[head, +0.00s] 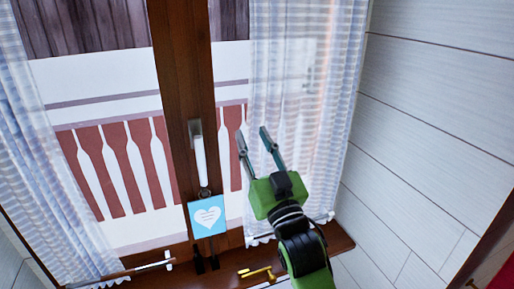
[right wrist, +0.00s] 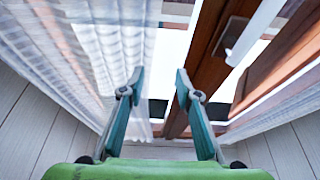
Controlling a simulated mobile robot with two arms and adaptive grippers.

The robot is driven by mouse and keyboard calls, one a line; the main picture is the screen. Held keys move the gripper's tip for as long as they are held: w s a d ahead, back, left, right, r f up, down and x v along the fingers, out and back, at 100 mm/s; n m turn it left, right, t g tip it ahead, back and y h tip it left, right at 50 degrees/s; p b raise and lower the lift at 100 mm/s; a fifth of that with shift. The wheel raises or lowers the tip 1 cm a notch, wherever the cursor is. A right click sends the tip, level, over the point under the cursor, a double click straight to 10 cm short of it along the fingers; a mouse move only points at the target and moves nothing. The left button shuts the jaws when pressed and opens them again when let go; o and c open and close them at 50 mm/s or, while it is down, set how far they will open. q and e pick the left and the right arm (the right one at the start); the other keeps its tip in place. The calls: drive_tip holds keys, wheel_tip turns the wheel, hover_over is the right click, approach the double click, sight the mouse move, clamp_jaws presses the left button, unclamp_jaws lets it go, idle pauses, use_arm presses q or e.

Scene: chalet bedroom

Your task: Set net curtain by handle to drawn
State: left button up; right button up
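Two sheer white net curtains hang at the window. One (head: 305,85) is on the right in the head view, its inner edge near the white window handle (head: 198,155). The other (head: 40,190) is on the far left. My right gripper (head: 252,131) is open in front of the right curtain, near its inner edge. In the right wrist view the open fingers (right wrist: 159,78) have nothing visible between them. A curtain (right wrist: 105,65) hangs at the left there, and the handle (right wrist: 240,42) is at upper right. I cannot tell whether a finger touches cloth. My left gripper is not in view.
A blue card with a white heart (head: 207,216) hangs below the handle by the brown window post (head: 180,70). A brass-coloured item (head: 256,272) and a thin metal rod (head: 140,268) show at the wooden sill (head: 338,238). A pale plank wall (head: 430,120) stands at the right.

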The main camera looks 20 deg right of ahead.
drive_tip(key=shift+v, duration=1.15)
